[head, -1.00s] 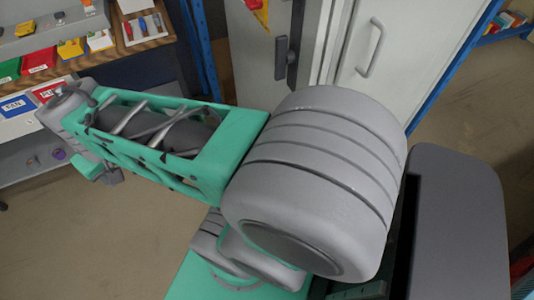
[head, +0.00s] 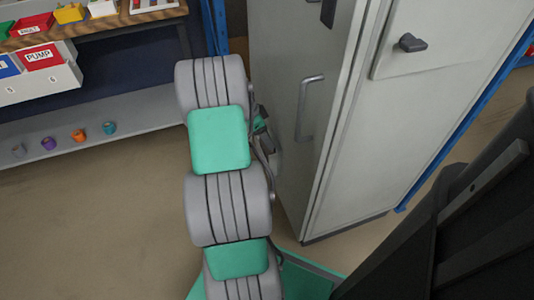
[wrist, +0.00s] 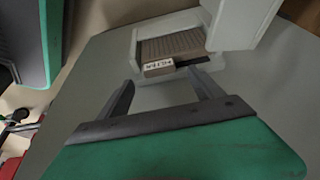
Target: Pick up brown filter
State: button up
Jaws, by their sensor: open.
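In the wrist view, the brown filter (wrist: 186,48) is a ribbed brown block with a white label on its near face. It sits in a pale open-fronted holder (wrist: 133,52) on a grey surface (wrist: 88,95). My gripper (wrist: 160,78) is open and empty. Its two dark fingers point toward the filter from the near side, with a gap of bare surface between.
A tall grey cabinet (head: 335,150) stands right of my arm in the head view. At left is a workbench (head: 105,20) with coloured bins, and a low shelf (head: 95,130) with several small coloured cups. Floor at lower left is clear.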

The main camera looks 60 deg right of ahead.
aim_at(267, 148)
jog(key=x, duration=0.2)
jog(key=shift+s+f, duration=0.1)
jog(key=shift+f, duration=0.35)
jog(key=shift+r, duration=0.1)
jog(key=c, duration=1.4)
